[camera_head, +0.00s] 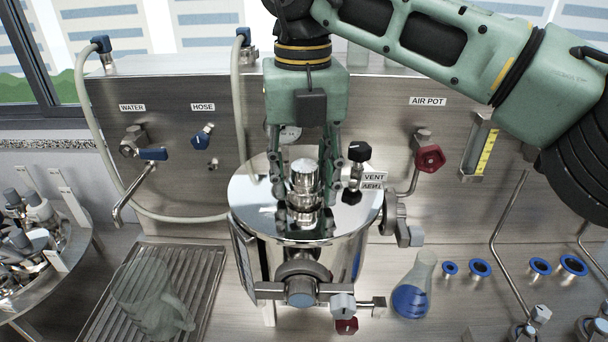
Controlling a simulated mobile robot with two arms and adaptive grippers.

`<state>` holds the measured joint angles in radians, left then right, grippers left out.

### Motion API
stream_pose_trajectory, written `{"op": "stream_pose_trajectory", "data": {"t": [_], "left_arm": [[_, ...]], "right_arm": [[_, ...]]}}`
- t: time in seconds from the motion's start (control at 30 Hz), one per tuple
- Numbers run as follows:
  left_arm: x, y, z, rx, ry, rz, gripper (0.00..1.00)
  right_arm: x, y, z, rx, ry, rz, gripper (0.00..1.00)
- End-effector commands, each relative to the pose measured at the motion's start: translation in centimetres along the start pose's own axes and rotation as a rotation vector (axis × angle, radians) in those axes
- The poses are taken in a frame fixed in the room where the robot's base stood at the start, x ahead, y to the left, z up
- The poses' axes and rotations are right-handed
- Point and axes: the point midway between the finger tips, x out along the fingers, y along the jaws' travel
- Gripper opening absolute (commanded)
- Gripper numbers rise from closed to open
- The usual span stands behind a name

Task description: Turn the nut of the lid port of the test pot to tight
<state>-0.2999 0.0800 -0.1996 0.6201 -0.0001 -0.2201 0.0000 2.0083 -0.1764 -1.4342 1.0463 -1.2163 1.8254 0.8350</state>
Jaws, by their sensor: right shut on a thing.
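The test pot (258,222) is a shiny steel vessel with a flat mirror lid, standing in the middle of the bench. On its lid, the lid port (305,172) rises as a short steel fitting with a capped top. The nut (304,199) sits around the lower part of the port, partly hidden by fingers. My right gripper (304,190) comes down from above and is shut on the nut, one finger on each side. I cannot read from this view how tight the nut is. My left gripper is not in view.
A black-knobbed vent valve (359,152) stands close right of my gripper. A red-knobbed air valve (430,158) is on the back panel. A flask with blue liquid (412,288) stands right of the pot.

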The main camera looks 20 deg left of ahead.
Motion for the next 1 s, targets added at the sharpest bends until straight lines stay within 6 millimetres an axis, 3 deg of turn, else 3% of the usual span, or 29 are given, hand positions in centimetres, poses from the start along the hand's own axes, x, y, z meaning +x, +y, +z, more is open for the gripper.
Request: {"op": "stream_pose_trajectory", "data": {"t": [0.5, 0.53, 0.7, 1.0], "left_arm": [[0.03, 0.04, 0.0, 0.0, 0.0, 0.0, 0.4], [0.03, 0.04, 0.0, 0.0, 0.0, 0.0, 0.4], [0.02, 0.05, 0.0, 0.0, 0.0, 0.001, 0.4], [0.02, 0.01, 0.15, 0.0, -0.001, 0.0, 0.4]], "right_arm": [[0.02, 0.1, -0.05, 0.009, 0.001, 0.002, 0.16], [0.02, 0.1, -0.05, 0.009, 0.001, 0.002, 0.44], [0.02, 0.07, -0.04, 0.009, 0.001, 0.001, 0.59], [-0.06, 0.02, -0.01, 0.009, 0.0, 0.0, 0.59]]}}
